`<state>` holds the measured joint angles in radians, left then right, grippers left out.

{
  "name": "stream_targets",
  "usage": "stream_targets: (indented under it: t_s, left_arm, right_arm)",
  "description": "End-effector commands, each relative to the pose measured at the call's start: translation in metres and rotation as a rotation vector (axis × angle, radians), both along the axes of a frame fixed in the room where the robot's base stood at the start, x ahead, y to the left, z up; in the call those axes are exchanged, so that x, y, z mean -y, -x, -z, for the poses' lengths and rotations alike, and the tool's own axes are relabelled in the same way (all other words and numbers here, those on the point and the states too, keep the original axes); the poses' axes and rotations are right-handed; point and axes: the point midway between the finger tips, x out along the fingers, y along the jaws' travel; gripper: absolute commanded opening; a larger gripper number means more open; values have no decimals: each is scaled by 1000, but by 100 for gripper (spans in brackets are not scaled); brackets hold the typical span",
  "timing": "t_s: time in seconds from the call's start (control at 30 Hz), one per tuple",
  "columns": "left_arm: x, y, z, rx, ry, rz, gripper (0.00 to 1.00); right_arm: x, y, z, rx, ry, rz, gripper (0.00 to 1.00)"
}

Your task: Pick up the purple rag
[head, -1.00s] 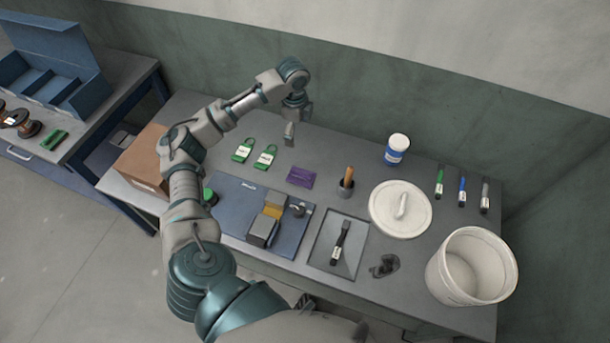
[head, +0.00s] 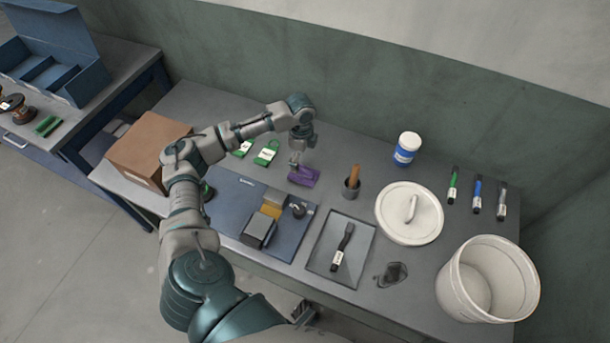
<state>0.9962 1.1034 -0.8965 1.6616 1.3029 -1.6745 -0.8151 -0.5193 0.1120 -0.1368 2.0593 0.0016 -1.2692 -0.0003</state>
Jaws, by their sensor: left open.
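The purple rag (head: 306,178) lies flat on the grey table, behind the blue mat and to the left of the small pot with a wooden handle. My left gripper (head: 295,164) points down at the rag's left edge and hides a little of it. The gripper is open. I cannot tell whether its fingers touch the rag.
Green tags (head: 266,153) lie just left of the gripper. The pot with a wooden handle (head: 352,184) stands right of the rag. A blue-labelled jar (head: 407,149), a white lid (head: 409,213) and a white bucket (head: 487,280) are farther right. A cardboard box (head: 147,146) stands left.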

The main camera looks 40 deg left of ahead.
Motion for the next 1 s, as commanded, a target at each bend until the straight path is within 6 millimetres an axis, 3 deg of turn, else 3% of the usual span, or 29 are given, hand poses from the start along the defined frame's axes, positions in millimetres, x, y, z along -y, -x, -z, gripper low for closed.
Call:
stream_targets:
  t_s: [0.1,0.33,0.6,0.9,1.0]
  left_arm:
    - [0,0,22,-1,-1,0,100]
    - [1,-1,39,-1,-1,0,100]
    - [5,-4,80,-3,-1,0,100]
    - [5,-4,83,1,0,0,100]
    - [5,-4,83,1,-1,0,75]
  right_arm:
    - [0,0,-11,5,-1,1,40]
    - [1,0,-25,8,-1,2,40]
    - [2,4,-58,16,-2,4,40]
    - [2,5,-64,16,-1,5,40]
    - [2,5,-64,15,0,5,40]
